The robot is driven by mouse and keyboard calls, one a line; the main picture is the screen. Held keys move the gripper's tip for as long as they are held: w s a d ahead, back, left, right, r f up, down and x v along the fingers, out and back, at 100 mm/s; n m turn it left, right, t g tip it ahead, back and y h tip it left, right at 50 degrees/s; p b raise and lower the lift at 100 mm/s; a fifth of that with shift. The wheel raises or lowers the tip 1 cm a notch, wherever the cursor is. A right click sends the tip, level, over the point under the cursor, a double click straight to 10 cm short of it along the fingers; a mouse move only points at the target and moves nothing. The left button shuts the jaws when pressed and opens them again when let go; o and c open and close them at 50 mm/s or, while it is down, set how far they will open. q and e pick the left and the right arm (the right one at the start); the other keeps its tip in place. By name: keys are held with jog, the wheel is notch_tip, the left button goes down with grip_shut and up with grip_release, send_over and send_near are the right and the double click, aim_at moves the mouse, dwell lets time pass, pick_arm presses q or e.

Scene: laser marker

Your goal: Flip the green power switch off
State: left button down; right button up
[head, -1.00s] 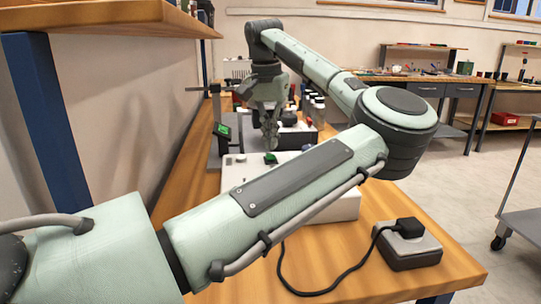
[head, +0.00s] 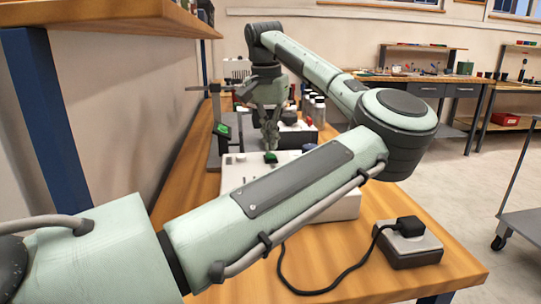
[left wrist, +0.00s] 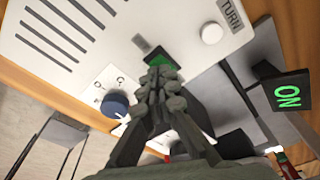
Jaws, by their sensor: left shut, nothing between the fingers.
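The green power switch (head: 271,157) is on top of the white control box (head: 345,207). In the left wrist view the switch (left wrist: 158,57) sits in a dark frame, partly hidden by my fingers. My left gripper (head: 270,147) is shut and empty, pointing down at the switch. In the left wrist view its fingertips (left wrist: 160,76) overlap the switch's near edge; I cannot tell whether they touch it. A small screen (left wrist: 288,95) beside the box shows green letters, upside down, that read ON. My right gripper is not in view.
A blue knob (left wrist: 115,105) and a white round button (left wrist: 212,33) are on the box near the switch. A grey block with a black plug (head: 408,240) and its cable lie on the wooden table (head: 225,292). Bottles (head: 318,110) stand behind the box.

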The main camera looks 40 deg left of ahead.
aim_at(271, 156)
pick_arm(q)
jog(key=shift+f+b, duration=0.5)
jog(key=shift+f, duration=0.45)
jog(key=shift+r, duration=0.1)
jog(key=shift+r+p, duration=2.6)
jog(key=shift+r, duration=0.95)
jog(key=shift+f, duration=0.1)
